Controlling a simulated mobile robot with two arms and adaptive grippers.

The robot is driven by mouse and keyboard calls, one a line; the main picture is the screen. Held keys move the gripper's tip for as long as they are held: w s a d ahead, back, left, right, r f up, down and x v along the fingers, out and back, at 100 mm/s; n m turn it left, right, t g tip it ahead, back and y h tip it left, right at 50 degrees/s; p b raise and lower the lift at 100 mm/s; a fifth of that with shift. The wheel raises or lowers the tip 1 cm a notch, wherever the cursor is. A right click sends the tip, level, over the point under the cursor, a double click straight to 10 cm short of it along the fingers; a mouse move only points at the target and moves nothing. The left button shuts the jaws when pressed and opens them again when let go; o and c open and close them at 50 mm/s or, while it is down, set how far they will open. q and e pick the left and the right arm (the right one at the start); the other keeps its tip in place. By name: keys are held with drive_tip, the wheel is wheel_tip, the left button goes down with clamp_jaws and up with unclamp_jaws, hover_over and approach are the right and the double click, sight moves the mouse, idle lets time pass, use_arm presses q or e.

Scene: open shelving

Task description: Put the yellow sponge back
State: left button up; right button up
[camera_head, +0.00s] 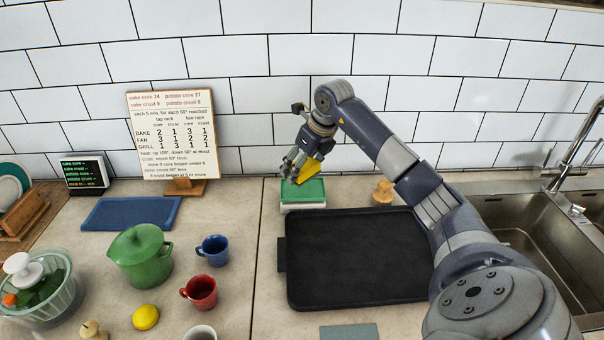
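The yellow sponge (311,169) is at the fingers of my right gripper (295,166), tilted, just above a small white box with a green top (303,192). The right gripper appears shut on the sponge, and its fingers hide part of it. From this view I cannot tell whether the sponge touches the green top. My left gripper is not in view.
A black tray (350,258) lies in front of the green-topped box, with a wooden knob-like item (383,191) behind it. A sink (545,235) is at the right. A green pot (140,256), a blue mug (213,249) and a red mug (200,292) stand left.

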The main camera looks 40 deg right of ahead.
wheel_tip(320, 180, down, 3)
drive_tip(key=shift+a+r+p, duration=0.1)
drive_tip(key=shift+r+p, duration=0.1)
drive_tip(key=shift+p, duration=0.3)
drive_tip(key=shift+f, duration=0.4)
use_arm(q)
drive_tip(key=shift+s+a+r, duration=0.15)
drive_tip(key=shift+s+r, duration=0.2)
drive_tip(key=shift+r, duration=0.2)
use_arm(e)
drive_tip(key=shift+f, duration=0.1)
drive_tip(key=shift+f+b, duration=0.25)
drive_tip(key=shift+b, duration=0.05)
drive_tip(key=o, duration=1)
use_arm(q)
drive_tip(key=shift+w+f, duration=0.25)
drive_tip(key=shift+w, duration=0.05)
use_arm(e)
drive_tip(key=shift+o, duration=0.2)
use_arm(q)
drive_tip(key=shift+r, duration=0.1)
